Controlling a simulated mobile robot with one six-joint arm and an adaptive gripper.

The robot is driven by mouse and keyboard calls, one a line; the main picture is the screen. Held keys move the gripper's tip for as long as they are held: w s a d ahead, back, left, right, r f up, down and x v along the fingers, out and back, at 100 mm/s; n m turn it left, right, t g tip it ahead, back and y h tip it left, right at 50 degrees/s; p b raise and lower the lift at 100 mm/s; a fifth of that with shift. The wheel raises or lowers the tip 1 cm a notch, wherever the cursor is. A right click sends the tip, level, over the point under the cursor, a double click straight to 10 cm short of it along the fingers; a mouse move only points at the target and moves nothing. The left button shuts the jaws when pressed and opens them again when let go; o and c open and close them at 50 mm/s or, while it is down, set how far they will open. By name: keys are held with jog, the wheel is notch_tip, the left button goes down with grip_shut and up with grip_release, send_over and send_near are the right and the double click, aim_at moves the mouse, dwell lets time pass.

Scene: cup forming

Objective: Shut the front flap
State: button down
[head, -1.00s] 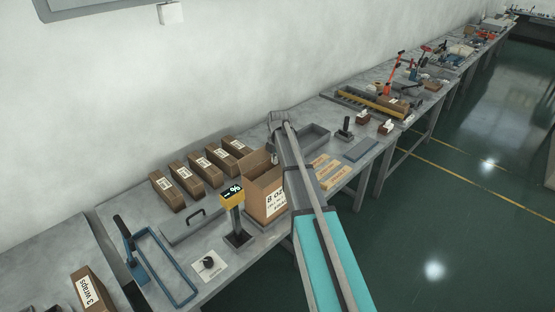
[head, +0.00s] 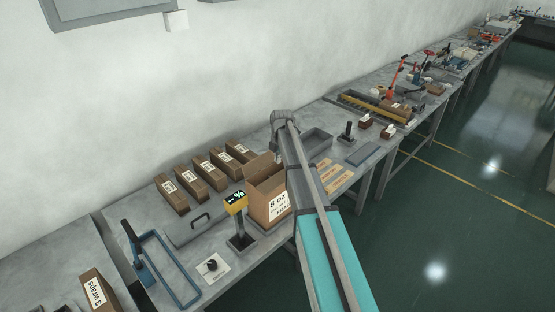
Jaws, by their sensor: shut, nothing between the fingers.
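The open cardboard box (head: 262,206) stands on the bench just left of my arm, with a printed white label on its side. One flap (head: 259,164) stands up at its back. The box's right part is covered by my arm, and I cannot make out the front flap clearly. My arm reaches up from the bottom of the view, past the box's right side, to a grey joint above and behind it. My gripper is hidden behind the arm.
A display on a post (head: 236,203) stands close left of the box. Several closed brown cartons (head: 209,171) lie behind it. A grey tray (head: 318,141) and tan labelled strips (head: 333,178) lie right of my arm. A blue frame tool (head: 165,265) is at the left.

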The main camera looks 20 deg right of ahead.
notch_tip(320, 180, up, 10)
jog(key=p, duration=0.9)
jog(key=shift+r+p, duration=0.2)
jog(key=shift+p, duration=0.15)
jog(key=shift+f, duration=0.1)
jog(key=s+a+f+m+b, duration=0.3)
jog(key=s+f+m+b, duration=0.3)
jog(key=s, duration=0.4)
jog(key=s+a+f+m+b, duration=0.4)
jog(key=s+f+m+b, duration=0.2)
jog(key=s+m, duration=0.3)
jog(key=s+a+f+m+g+b, duration=0.1)
jog(key=s+a+f+m+b, duration=0.2)
jog(key=s, duration=0.9)
jog(key=shift+a+f+m+h+b, duration=0.35)
jog(key=shift+f+m+b, duration=1.5)
jog(key=shift+m, duration=0.85)
jog(key=c, duration=1.4)
grip_release()
